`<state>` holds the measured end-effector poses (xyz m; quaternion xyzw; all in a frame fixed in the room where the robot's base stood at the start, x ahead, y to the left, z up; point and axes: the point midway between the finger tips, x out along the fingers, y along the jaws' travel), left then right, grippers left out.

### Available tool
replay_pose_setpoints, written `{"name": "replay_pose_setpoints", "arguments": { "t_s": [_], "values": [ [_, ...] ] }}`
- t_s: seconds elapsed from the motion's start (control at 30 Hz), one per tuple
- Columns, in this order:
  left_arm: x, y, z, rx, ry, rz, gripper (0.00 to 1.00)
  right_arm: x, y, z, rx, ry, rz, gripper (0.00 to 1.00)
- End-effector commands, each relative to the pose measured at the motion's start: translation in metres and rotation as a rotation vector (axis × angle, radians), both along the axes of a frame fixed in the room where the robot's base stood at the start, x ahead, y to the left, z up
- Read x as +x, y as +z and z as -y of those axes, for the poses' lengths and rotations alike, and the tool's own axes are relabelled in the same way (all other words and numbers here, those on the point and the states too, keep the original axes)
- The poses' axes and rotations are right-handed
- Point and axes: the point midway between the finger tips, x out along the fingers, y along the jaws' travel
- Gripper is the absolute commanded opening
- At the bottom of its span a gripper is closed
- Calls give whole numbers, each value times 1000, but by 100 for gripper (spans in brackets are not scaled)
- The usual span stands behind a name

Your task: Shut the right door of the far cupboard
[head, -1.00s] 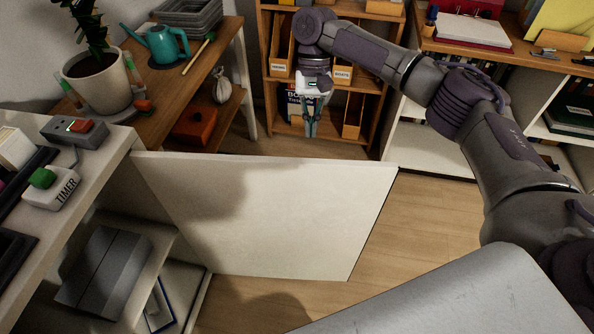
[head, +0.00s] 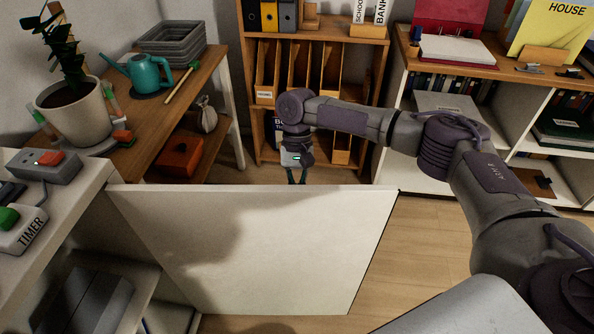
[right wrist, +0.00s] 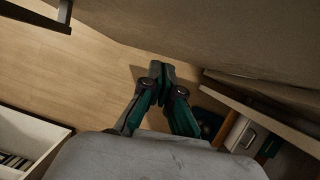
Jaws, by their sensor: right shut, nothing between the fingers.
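The cupboard door (head: 250,250) is a white panel standing wide open, out from the cupboard (head: 75,240) at the left of the head view. In the right wrist view my right gripper (right wrist: 161,70) is shut and empty, near that panel; contact cannot be told. My left gripper is not in view.
A timer (head: 25,230) sits on the cupboard top. A wooden desk with a plant pot (head: 75,110) and teal watering can (head: 150,73) stands behind. A wooden shelf (head: 383,100) and white bookcase (head: 405,165) line the back. Floor (head: 425,250) is clear right of the door.

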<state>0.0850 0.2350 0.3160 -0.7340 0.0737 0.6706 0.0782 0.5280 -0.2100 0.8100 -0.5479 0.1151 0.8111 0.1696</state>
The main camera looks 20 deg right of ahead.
Motion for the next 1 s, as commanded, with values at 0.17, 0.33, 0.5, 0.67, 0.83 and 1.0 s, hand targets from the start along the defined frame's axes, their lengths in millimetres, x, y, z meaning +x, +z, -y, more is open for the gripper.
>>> {"name": "replay_pose_setpoints", "arguments": {
  "t_s": [0.17,0.33,0.5,0.67,0.83,1.0],
  "values": [
    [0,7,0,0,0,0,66,-22,-2,-9,0,3,0,0],
    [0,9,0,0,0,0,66,-35,-3,-15,0,2,1,0],
    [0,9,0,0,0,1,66,-38,-3,-17,1,1,1,0],
    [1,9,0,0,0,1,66,-38,-3,-17,0,0,1,0],
    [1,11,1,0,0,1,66,-38,-2,-17,1,0,0,0],
    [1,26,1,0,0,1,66,-42,1,-24,0,-12,-2,0]
  ]
}}
